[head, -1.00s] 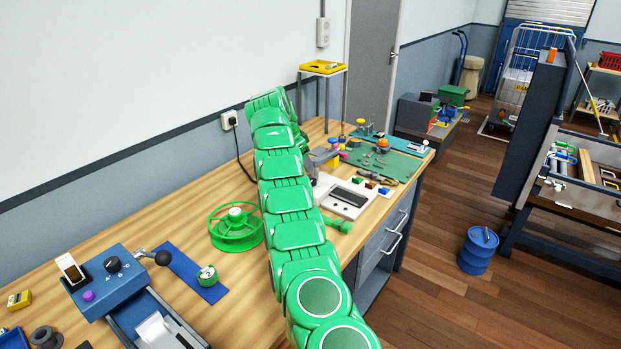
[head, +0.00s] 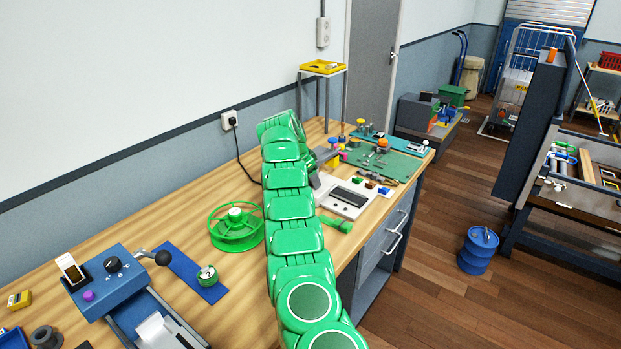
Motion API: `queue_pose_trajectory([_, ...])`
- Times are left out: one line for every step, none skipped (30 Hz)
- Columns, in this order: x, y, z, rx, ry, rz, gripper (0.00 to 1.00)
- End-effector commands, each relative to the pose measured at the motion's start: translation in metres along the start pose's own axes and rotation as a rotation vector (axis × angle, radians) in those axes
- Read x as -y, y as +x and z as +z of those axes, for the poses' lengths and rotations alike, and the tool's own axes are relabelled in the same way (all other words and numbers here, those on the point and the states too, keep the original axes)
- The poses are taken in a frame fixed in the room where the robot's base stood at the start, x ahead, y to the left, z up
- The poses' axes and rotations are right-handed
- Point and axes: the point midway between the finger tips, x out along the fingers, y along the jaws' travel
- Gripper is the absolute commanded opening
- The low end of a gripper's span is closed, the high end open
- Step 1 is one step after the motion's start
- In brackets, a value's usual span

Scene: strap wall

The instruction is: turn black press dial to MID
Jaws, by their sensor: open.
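A black dial (head: 113,265) sits on top of a blue press housing (head: 122,284) at the lower left of the head view. Small pale marks lie around the dial, too small to read, and I cannot tell where its pointer stands. My green arm rises through the middle of the view, well to the right of the dial. Nothing of mine touches the dial.
A black-knobbed crank (head: 161,258), a purple button (head: 88,295) and a tilted display (head: 71,269) crowd the dial. A green handwheel (head: 236,228) and a small gauge (head: 207,273) on a blue strip (head: 187,268) lie between the press and my arm.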

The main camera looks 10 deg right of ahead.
Motion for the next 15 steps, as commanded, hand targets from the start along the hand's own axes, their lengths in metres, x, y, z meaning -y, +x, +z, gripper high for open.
queue_pose_trajectory([0.0001, 0.0, 0.0001, 0.0, 0.0, 0.0, 0.59])
queue_pose_trajectory([0.0002, -0.0001, 0.0001, 0.0, 0.0, -0.001, 0.59])
queue_pose_trajectory([0.0002, -0.0002, 0.0001, 0.0, 0.0, -0.001, 0.59])
queue_pose_trajectory([0.0002, -0.0003, 0.0001, 0.0, 0.0, -0.001, 0.59])
queue_pose_trajectory([0.0003, -0.0003, 0.0001, 0.0, 0.0, -0.001, 0.59])
queue_pose_trajectory([0.0003, -0.0003, 0.0001, 0.0, 0.0, -0.001, 0.55])
queue_pose_trajectory([0.0003, -0.0005, 0.0, 0.0, 0.0, -0.001, 0.5])
queue_pose_trajectory([0.0003, -0.0005, 0.0, 0.0, 0.0, -0.001, 0.45])
queue_pose_trajectory([0.0003, -0.0005, 0.0, 0.0, 0.0, -0.001, 0.39])
queue_pose_trajectory([0.0003, -0.0005, 0.0, 0.0, 0.0, -0.001, 0.35])
queue_pose_trajectory([0.0003, -0.0005, 0.0, 0.0, 0.0, -0.001, 0.3])
queue_pose_trajectory([0.0003, -0.0005, 0.0001, 0.0, 0.0, -0.001, 0.24])
queue_pose_trajectory([0.0003, -0.0006, 0.0001, 0.0, 0.0, -0.001, 0.19])
queue_pose_trajectory([0.0003, -0.0005, 0.0001, 0.0, 0.0, -0.001, 0.15])
queue_pose_trajectory([0.0002, -0.0005, 0.0, 0.0, 0.0, -0.001, 0.09])
